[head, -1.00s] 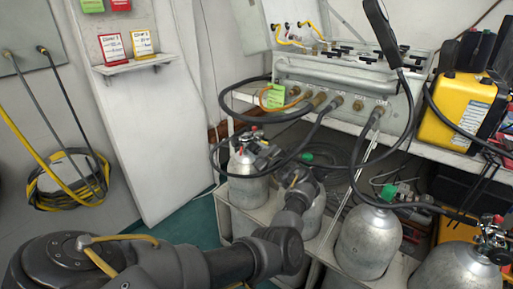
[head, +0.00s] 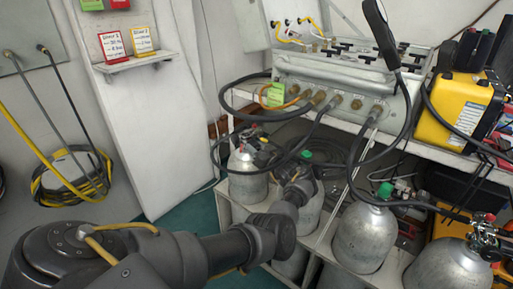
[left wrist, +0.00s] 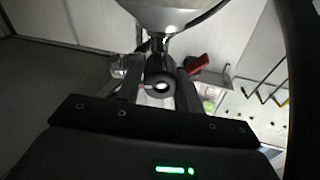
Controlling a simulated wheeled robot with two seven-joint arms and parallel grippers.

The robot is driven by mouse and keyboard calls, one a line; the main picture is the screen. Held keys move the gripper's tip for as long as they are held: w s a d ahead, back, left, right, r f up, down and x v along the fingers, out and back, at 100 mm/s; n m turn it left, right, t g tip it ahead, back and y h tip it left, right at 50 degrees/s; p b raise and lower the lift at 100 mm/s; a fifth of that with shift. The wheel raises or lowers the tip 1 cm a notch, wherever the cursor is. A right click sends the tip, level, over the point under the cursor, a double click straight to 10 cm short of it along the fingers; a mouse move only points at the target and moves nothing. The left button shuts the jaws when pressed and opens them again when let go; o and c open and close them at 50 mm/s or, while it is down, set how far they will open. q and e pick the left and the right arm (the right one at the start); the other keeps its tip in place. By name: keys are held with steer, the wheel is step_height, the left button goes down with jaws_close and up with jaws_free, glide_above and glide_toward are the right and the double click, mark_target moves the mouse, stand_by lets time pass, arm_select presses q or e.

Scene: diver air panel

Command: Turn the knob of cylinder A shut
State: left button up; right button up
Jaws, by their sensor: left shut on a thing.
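The leftmost grey cylinder (head: 247,188) stands on the rack, its valve partly hidden by my left gripper (head: 262,148) and a black hose. I cannot read a letter on it. In the left wrist view, the fingers of my left gripper (left wrist: 160,92) are close around a dark round knob (left wrist: 158,84) at the valve. A silver rounded cylinder end shows at the top (left wrist: 168,12). A red part (left wrist: 197,64) sticks out beside the right finger. My left gripper is shut on the knob, though its grip is dim and partly hidden. My right gripper is out of view.
A second cylinder (head: 309,212) with a green top stands behind my left wrist. A third (head: 362,238) and a fourth (head: 447,268) stand to the right. Black hoses loop from the air panel (head: 335,90) close above the gripper. A yellow case (head: 455,115) sits at right.

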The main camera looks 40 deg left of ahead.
arm_select(q)
steer(key=shift+r, duration=0.1)
stand_by(0.4)
steer(key=o, duration=1)
